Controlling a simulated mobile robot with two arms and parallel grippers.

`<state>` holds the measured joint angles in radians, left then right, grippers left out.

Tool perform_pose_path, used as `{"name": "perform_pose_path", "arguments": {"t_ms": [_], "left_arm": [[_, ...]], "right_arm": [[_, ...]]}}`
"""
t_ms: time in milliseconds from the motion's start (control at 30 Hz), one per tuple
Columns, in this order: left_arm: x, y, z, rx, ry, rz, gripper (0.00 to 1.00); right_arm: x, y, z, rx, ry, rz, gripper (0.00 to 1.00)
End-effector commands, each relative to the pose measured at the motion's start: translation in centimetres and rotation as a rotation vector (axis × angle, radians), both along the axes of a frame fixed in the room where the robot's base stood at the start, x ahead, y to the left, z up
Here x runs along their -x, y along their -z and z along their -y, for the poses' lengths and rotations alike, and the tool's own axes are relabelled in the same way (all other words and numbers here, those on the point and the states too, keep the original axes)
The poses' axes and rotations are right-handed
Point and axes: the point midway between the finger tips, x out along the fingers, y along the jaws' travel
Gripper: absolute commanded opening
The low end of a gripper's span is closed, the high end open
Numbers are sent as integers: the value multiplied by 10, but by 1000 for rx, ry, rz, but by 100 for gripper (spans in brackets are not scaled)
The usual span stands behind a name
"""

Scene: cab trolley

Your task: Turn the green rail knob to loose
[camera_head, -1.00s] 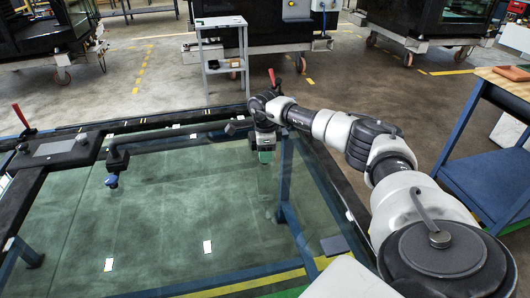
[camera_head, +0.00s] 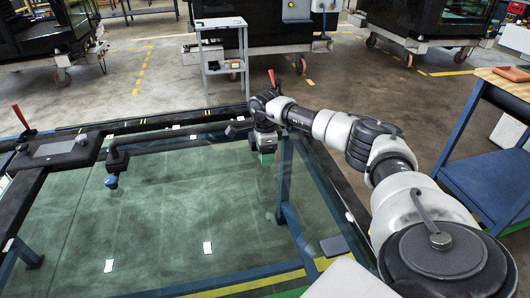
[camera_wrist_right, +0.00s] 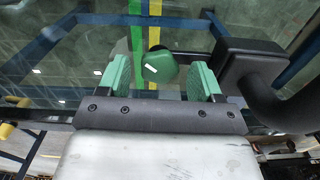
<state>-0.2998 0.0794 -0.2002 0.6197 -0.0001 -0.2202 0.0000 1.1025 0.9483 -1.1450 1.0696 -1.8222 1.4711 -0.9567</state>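The green rail knob (camera_wrist_right: 158,66) has a white mark on it and shows in the right wrist view between the two green fingers of my right gripper (camera_wrist_right: 160,78). A gap shows on each side of the knob, so the fingers are open and do not appear to touch it. In the head view my right gripper (camera_head: 266,158) points down at the right end of the dark rail (camera_head: 190,137). There the knob is hard to tell apart from the green fingers. My left gripper is not in view.
A blue knob (camera_head: 112,181) hangs at the rail's left end. A large glass pane (camera_head: 170,230) in a dark frame lies below the rail. A dark bar end (camera_wrist_right: 255,65) stands close to the right finger. A grey shelf trolley (camera_head: 222,55) stands behind.

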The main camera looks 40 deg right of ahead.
Motion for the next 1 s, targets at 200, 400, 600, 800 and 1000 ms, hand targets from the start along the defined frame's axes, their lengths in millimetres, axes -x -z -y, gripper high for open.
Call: {"name": "perform_pose_path", "arguments": {"t_ms": [200,400,600,800,1000], "left_arm": [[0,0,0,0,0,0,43],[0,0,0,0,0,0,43],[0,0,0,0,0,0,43],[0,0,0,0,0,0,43],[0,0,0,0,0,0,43]], "right_arm": [[1,1,0,0,0,-2,65],[0,-14,0,0,-1,0,65],[0,-55,0,0,0,2,65],[0,-90,0,0,-1,1,65],[0,-106,0,-1,0,-1,65]]}}
